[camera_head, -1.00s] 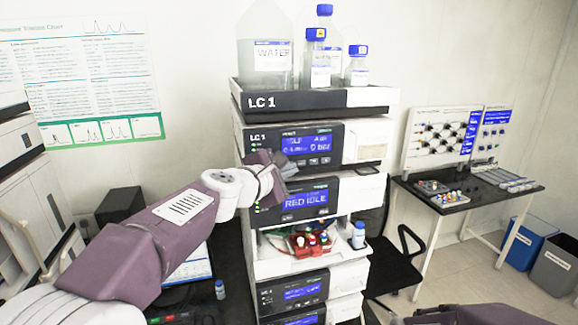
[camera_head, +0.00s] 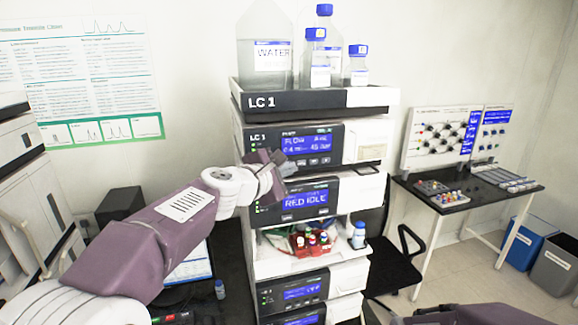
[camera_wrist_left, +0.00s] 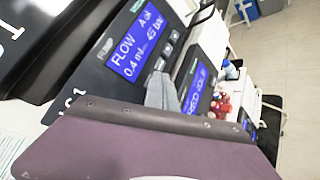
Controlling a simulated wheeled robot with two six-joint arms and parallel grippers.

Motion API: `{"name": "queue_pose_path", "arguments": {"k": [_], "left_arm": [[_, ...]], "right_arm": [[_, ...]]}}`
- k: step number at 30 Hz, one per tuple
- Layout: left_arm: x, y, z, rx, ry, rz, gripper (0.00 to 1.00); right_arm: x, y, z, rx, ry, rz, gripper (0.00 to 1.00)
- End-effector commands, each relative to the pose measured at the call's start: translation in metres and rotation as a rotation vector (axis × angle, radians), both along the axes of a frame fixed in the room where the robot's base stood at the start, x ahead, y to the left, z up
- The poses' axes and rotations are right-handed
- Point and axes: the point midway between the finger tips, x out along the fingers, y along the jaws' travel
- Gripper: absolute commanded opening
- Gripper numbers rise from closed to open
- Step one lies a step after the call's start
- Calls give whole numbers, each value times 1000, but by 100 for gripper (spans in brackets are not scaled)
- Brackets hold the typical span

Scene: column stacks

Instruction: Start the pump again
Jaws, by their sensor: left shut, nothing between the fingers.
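The pump module (camera_head: 268,136) is the top unit of the LC 1 stack. Its blue display (camera_head: 308,144) now starts with FLOW, with about 0.4 ml and 45 bar below; these words also show in the left wrist view (camera_wrist_left: 135,45). Small buttons (camera_head: 313,162) sit under the display. My left gripper (camera_head: 288,170) is shut and empty, just below and in front of the pump's panel. Its grey fingers show in the left wrist view (camera_wrist_left: 163,92), near the panel's buttons; I cannot tell whether they touch. My right gripper is out of view.
Below stands a second module with a display reading RED IDLE (camera_head: 305,200), then an open bay with a red vial tray (camera_head: 312,243). Bottles (camera_head: 265,50) stand in the top tray. A black chair (camera_head: 395,265) and a side table (camera_head: 480,195) are at right.

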Motion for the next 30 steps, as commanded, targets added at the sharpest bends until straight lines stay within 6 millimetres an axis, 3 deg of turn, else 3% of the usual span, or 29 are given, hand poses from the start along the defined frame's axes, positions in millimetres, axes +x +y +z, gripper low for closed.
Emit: {"name": "queue_pose_path", "arguments": {"k": [8,17,30], "left_arm": [[-14,-5,-1,0,-1,-1,0],[-16,-5,0,0,0,-1,0],[-55,-18,0,0,-1,-1,0]], "right_arm": [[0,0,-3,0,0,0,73],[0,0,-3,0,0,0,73],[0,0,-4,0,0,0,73]]}}
